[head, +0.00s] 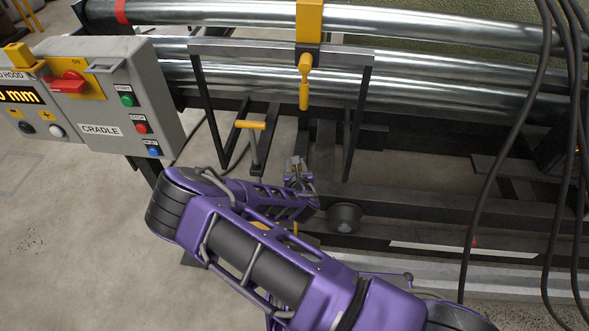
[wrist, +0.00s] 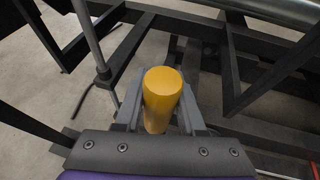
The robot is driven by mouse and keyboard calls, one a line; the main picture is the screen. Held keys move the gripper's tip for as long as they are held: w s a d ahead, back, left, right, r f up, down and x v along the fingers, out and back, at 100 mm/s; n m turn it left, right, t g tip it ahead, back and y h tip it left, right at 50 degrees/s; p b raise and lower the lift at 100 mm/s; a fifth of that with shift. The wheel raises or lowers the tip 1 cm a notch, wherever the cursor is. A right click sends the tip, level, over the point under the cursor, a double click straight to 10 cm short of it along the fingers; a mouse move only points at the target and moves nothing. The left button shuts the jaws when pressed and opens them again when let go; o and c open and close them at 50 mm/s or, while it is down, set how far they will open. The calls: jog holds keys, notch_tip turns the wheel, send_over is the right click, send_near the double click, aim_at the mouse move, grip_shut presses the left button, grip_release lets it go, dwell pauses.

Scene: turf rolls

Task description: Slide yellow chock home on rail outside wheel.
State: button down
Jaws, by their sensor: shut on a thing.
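My gripper (wrist: 160,108) is shut on an upright yellow cylinder with a rounded top, which I take to be part of the yellow chock (wrist: 163,92). The chock's lower end is hidden in the wrist view. In the head view my purple arm covers most of the grip; a small yellow patch (head: 262,223) shows past the arm. A dark round wheel (head: 345,217) sits just right of my wrist, by the long dark lower frame. A pale metal rail (head: 450,271) runs along the floor below it. Contact between chock, rail and wheel cannot be seen.
A yellow T-handle (head: 250,125) on a grey rod stands behind my wrist. Dark frame bars surround this spot. A grey control box (head: 100,95) is at left, shiny rollers (head: 430,85) run above, and black cables (head: 490,180) hang at right. Open floor (head: 70,240) lies at lower left.

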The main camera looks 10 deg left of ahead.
jog(key=shift+w+b, duration=0.6)
jog(key=shift+w, duration=5.75)
jog(key=shift+s+d+f, duration=0.1)
jog(key=shift+d+f, duration=0.1)
jog(key=shift+d, duration=0.75)
jog(key=shift+s+d+f, duration=0.1)
jog(key=shift+d+f, duration=0.15)
jog(key=shift+d, duration=0.75)
jog(key=shift+d+f, duration=0.2)
jog(key=shift+d, duration=0.75)
jog(key=shift+c, duration=2.1)
grip_release()
jog(key=p+v, duration=0.1)
jog(key=v, duration=1.6)
jog(key=shift+s+p, duration=0.25)
jog(key=shift+p, duration=0.05)
